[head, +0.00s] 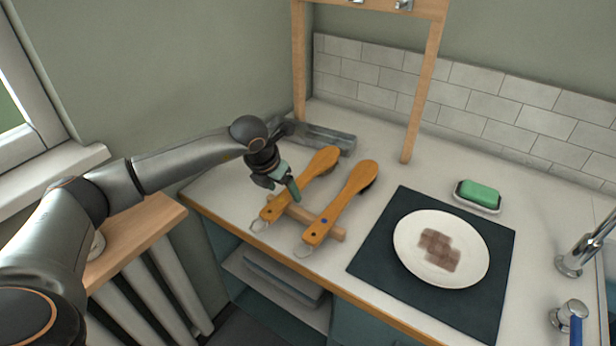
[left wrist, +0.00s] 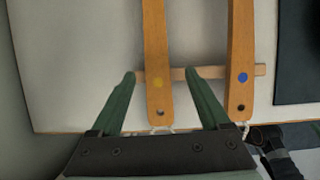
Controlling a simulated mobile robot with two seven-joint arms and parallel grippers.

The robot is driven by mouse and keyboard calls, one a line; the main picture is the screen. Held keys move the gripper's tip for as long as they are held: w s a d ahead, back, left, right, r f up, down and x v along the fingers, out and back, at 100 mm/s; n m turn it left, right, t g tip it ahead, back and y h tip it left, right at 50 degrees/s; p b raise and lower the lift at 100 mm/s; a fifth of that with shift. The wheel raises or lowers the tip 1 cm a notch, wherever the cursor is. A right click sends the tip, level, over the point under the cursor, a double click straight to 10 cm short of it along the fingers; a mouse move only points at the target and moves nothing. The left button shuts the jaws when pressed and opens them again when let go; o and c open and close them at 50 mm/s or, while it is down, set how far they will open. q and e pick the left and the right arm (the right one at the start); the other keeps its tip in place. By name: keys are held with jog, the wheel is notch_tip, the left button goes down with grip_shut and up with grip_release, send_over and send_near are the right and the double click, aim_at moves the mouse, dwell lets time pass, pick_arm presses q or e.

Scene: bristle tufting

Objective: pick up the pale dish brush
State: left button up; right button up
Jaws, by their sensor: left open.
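Two wooden-handled brushes lie side by side on the counter, their handles across a wooden rod (head: 334,232). The left brush (head: 325,160) has a yellow dot on its handle (left wrist: 155,40). I cannot tell which is the paler; the left brush's bristles are mostly hidden. My left gripper (head: 282,187) is open over the left brush's handle. In the left wrist view its fingertips (left wrist: 160,74) sit either side of that handle, with gaps; nothing is held.
A dark mat (head: 375,262) with a white plate (head: 410,265) lies right of the brushes. A green sponge (head: 480,194) sits in a dish behind it. A grey tray (head: 335,136) and a wooden frame post (head: 425,85) stand behind the brushes. A tap (head: 580,255) is at far right.

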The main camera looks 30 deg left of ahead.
aim_at(287, 194)
pick_arm(q)
jog(key=shift+x, duration=2.35)
jog(key=shift+w+a+r, duration=0.1)
jog(key=shift+w+a, duration=0.1)
grip_shut()
